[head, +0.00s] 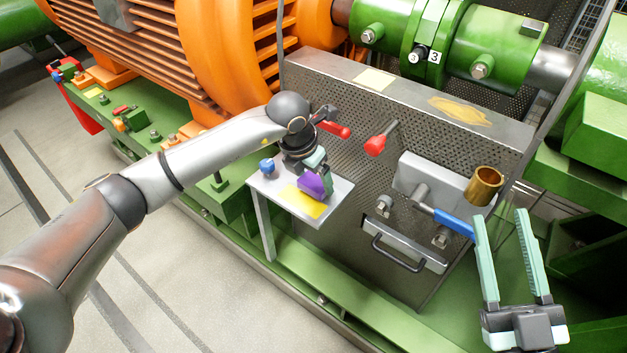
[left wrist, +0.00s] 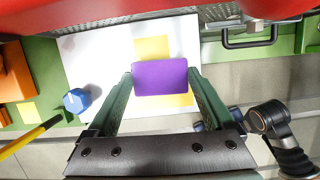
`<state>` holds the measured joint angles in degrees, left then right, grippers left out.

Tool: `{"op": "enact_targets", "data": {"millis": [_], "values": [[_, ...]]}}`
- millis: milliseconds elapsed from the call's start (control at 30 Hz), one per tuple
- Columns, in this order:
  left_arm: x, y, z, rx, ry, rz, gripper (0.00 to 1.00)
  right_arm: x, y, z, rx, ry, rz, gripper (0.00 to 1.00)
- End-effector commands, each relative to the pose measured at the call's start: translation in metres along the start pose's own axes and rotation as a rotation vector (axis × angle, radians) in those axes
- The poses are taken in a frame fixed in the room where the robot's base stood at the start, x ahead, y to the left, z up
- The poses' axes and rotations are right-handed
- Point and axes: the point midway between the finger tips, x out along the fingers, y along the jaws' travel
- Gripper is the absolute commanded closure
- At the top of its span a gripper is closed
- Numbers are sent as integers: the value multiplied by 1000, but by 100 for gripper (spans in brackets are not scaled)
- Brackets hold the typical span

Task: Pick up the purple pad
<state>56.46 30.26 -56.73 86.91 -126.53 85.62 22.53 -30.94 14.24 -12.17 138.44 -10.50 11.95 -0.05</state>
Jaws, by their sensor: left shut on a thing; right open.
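The purple pad (head: 313,185) is over the small white shelf (head: 268,187), by the yellow patch (head: 302,203) on its top. My left gripper (head: 321,172) reaches down to it and is shut on it. In the left wrist view the purple pad (left wrist: 160,77) sits between the two green fingers of my left gripper (left wrist: 162,80), with yellow showing above and below it. I cannot tell whether the pad touches the shelf. My right gripper (head: 499,212) is open and empty at the lower right, away from the shelf.
A blue knob-like piece (head: 267,166) stands on the shelf left of the pad. Behind are a perforated panel (head: 340,130), red handles (head: 376,144), a blue-handled valve (head: 454,222), a brass cup (head: 485,184) and a black drawer handle (head: 398,255). Floor at lower left is clear.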

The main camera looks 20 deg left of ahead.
Motion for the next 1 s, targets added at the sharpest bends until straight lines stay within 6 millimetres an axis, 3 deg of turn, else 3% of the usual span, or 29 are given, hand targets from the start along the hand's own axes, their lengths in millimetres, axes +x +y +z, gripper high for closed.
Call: {"op": "enact_targets", "data": {"millis": [100,233,400,700,1000], "values": [[-20,0,7,1,-5,2,66,-5,-2,30,34,-120,8,51],[-48,-4,-5,3,-5,2,66,-14,-7,62,76,-262,9,51],[-98,-14,-25,5,-5,3,66,-39,-19,113,145,-494,7,51],[-133,-30,-72,3,-2,1,66,-63,-30,145,190,-646,0,51],[-150,-37,-93,1,-1,0,66,-73,-35,156,210,-707,-4,51]]}}
